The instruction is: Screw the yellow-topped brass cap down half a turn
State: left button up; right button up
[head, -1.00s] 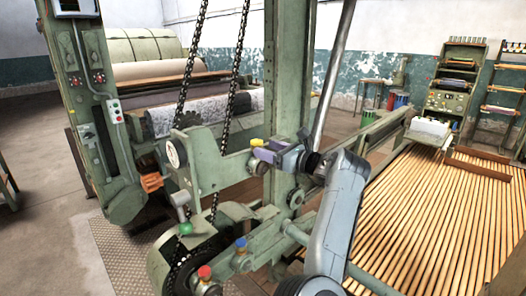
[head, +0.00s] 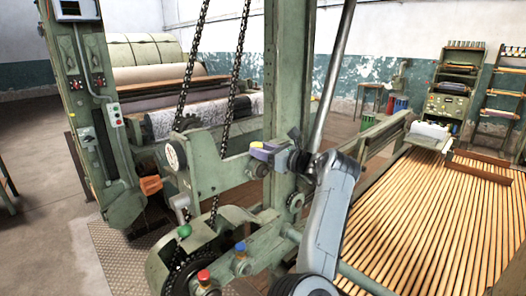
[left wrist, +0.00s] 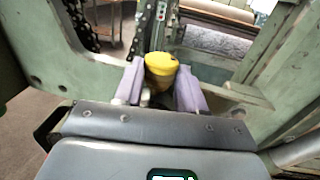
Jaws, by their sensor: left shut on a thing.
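The yellow-topped cap (left wrist: 160,66) sits between the two lilac fingers of my left gripper (head: 264,153) in the left wrist view. The fingers are shut on it from both sides. In the head view only a bit of the yellow top (head: 255,144) shows past the fingers; the brass body is mostly hidden. The cap is at the green machine frame (head: 215,160), beside the upright post. I cannot tell how deep its thread sits. My right gripper is not in view.
Green (head: 184,230), blue (head: 240,247) and red (head: 203,275) topped caps stand on the lower casting. Black chains (head: 235,65) hang to the left of the post (head: 288,80). An orange block (head: 150,185) is at left. Wooden slats (head: 430,220) fill the right.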

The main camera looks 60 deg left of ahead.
pick_arm(q)
jog(key=m+t+b, duration=0.1)
jog(key=t, duration=0.1)
jog(key=m+t+b, duration=0.2)
jog(key=t, duration=0.1)
jog(key=s+m+t+y+b, duration=0.1)
jog(key=t+b, duration=0.1)
jog(key=shift+f+m, duration=0.15)
jog(key=shift+m, duration=0.25)
jog(key=shift+d, duration=0.1)
jog(key=o, duration=1)
jog(key=shift+o, duration=0.3)
jog(key=shift+r, duration=0.2)
